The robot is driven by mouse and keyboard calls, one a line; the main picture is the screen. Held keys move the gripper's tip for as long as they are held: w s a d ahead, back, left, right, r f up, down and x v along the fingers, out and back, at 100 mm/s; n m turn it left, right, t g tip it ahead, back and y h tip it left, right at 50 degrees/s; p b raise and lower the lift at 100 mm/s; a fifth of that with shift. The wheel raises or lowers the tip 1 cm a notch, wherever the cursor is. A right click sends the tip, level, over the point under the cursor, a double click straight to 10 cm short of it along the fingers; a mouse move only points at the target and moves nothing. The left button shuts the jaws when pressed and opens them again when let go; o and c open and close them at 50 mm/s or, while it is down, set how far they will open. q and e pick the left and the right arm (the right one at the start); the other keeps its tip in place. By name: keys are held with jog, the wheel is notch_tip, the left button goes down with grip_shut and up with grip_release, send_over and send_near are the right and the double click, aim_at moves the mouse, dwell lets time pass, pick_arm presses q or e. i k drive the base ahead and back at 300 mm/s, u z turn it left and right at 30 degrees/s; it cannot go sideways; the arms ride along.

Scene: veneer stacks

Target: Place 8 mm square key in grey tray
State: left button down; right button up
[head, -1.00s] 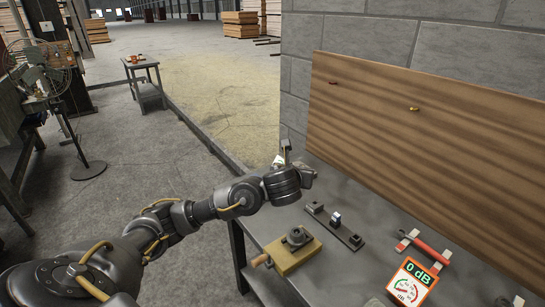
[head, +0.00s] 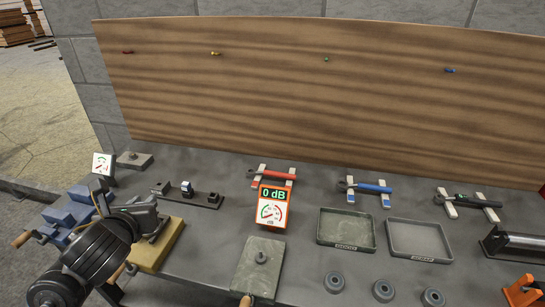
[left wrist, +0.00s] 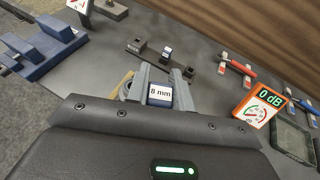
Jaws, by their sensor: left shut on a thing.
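My left gripper (left wrist: 160,88) is shut on the 8 mm square key (left wrist: 160,93), a small dark block with a white "8 mm" label. In the head view the left gripper (head: 148,218) is at the left of the bench, over the tan block; the key cannot be made out there. The grey tray (head: 449,257) stands empty on the bench, well to the right of the gripper. A similar, greener tray (head: 321,240) stands empty just left of it. Their labels are too small to read. My right gripper is not in view.
A "0 dB" meter (head: 271,208) and a flat plate (head: 258,275) lie between gripper and trays. Tools on holders (head: 370,187) line the back. Several grey rings (head: 334,282) lie in front of the trays.

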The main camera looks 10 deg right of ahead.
aim_at(417, 240)
jog(key=u, duration=2.3)
jog(key=k, duration=2.15)
jog(key=z, duration=2.75)
